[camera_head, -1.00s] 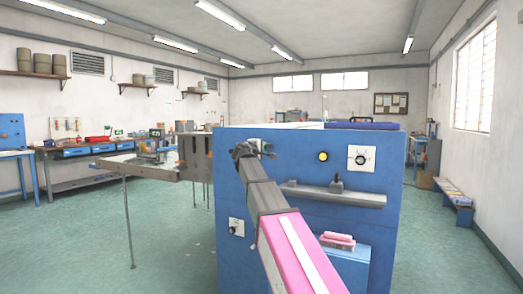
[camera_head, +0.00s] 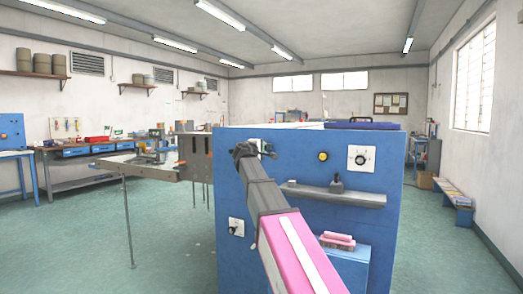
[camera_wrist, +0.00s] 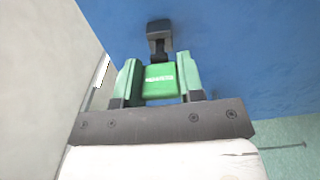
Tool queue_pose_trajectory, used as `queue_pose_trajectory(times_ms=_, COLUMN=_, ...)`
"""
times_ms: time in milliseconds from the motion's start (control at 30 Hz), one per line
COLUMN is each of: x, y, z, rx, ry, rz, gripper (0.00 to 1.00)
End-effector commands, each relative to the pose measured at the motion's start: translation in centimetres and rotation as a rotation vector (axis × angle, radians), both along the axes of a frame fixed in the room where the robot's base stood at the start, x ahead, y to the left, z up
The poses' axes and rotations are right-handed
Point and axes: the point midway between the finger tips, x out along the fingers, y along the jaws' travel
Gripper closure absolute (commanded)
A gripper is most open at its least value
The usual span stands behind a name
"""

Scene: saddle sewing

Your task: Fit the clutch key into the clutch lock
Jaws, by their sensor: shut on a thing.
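In the wrist view, my gripper (camera_wrist: 158,72) is shut on a small green block with pale lettering, which I take for the clutch key (camera_wrist: 159,84). One green finger is on each side of it. Just beyond its far end, a dark square fitting on a short stem (camera_wrist: 158,37) stands against the blue panel. I cannot tell whether it is the clutch lock, or whether the key touches it. In the head view, my gripper (camera_head: 246,150) is at the panel's upper left, and the key cannot be made out. A pale plate (camera_head: 267,146) shows partly behind the gripper.
The blue machine cabinet (camera_head: 305,165) fills the middle. Its front has a yellow button (camera_head: 323,156), a dial plate (camera_head: 361,158), a grey ledge (camera_head: 345,196) and a lower-left knob plate (camera_head: 237,227). Pink blocks (camera_head: 337,240) lie low in front.

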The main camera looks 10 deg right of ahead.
Motion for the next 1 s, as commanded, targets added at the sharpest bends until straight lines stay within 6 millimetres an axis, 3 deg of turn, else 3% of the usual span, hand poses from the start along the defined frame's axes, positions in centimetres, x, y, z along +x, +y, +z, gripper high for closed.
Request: queue_pose_trajectory(times_ms=1000, x=1.6, y=-1.1, z=0.0, rx=0.0, ry=0.0, rz=0.0, gripper=0.93)
